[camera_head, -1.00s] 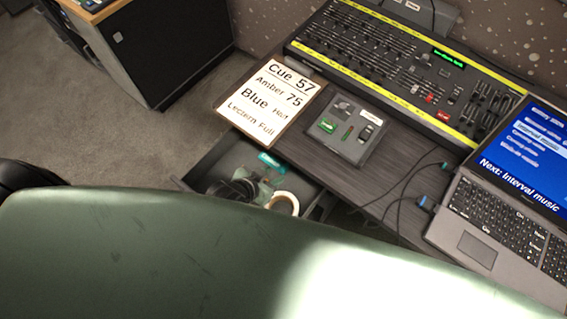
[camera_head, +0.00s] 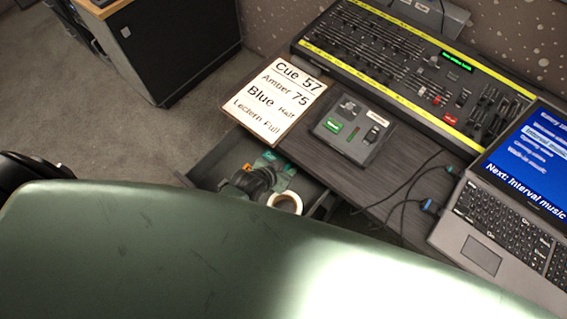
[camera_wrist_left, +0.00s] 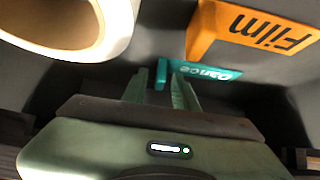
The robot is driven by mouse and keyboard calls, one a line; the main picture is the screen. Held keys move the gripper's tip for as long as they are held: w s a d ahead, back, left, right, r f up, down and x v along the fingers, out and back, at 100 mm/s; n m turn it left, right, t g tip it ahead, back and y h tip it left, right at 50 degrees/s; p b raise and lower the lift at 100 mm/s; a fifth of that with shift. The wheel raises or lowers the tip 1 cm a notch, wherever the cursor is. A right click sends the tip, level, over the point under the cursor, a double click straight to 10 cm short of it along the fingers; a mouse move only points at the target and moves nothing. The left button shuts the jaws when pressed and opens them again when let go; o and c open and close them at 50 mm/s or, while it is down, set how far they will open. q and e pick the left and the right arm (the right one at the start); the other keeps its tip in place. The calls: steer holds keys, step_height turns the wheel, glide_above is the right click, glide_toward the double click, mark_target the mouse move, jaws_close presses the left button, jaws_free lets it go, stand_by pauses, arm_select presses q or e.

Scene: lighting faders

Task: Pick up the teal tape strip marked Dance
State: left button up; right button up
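The teal tape strip marked Dance (camera_wrist_left: 213,72) is in the open drawer, near an orange strip marked Film (camera_wrist_left: 255,32). In the head view a bit of teal (camera_head: 268,157) shows beside my gripper. My left gripper (camera_head: 265,174) is down in the drawer, and its fingers (camera_wrist_left: 162,90) also show in the left wrist view. They are apart, with the left end of the teal strip seen in the gap between them. I cannot tell whether they touch it. The right gripper is not in view.
A roll of pale tape (camera_head: 285,202) lies in the drawer (camera_head: 208,162) close to my gripper. The desk above holds a cue card (camera_head: 272,98), a small grey box (camera_head: 352,130), a fader console (camera_head: 400,70) and a laptop (camera_head: 480,250). Cables hang near the desk edge.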

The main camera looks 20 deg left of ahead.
arm_select(q)
jaws_close()
steer(key=shift+s+a+r, duration=0.1)
